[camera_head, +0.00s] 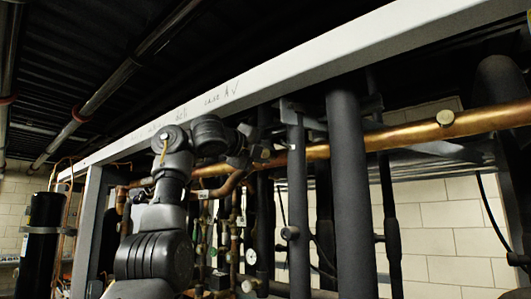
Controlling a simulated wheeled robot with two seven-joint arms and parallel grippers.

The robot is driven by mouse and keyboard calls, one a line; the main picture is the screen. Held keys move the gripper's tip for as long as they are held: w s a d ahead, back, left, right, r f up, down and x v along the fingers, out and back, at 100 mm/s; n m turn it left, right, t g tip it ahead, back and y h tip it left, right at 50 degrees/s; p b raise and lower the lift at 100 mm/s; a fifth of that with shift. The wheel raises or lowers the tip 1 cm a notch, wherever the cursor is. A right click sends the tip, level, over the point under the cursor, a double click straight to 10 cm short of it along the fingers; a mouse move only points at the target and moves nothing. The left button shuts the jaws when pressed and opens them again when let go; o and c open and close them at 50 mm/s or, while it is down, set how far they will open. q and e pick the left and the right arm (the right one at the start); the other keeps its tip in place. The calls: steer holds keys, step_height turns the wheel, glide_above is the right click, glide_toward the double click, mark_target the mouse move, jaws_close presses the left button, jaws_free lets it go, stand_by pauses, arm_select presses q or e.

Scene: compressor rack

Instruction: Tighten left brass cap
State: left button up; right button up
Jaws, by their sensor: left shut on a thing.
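A long copper pipe (400,134) runs across the rack under the white beam. My left arm comes up from the bottom and bends right to the pipe. My left gripper (256,150) is at the pipe, small and dark against the dark rack. It is shut on the left brass cap (265,154), a small pale cap on the pipe's front side. The fingers partly hide the cap, and its thread cannot be seen. Another brass cap (446,118) sits farther right on the same pipe, clear of the gripper. My right gripper is not in view.
A white steel beam (320,62) passes close above my left arm. Thick black insulated pipes (350,200) stand to the right of the gripper. Thin copper lines and valves (235,235) crowd the space below. A brick wall (450,230) is behind.

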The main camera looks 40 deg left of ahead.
arm_select(q)
steer(key=shift+w+f, duration=0.1)
steer(key=shift+f, duration=0.15)
steer(key=o, duration=1)
steer(key=shift+r, duration=0.15)
steer(key=s+b, duration=0.7)
steer(key=s, duration=0.4)
steer(key=shift+d+b, duration=0.15)
steer(key=shift+b, duration=0.15)
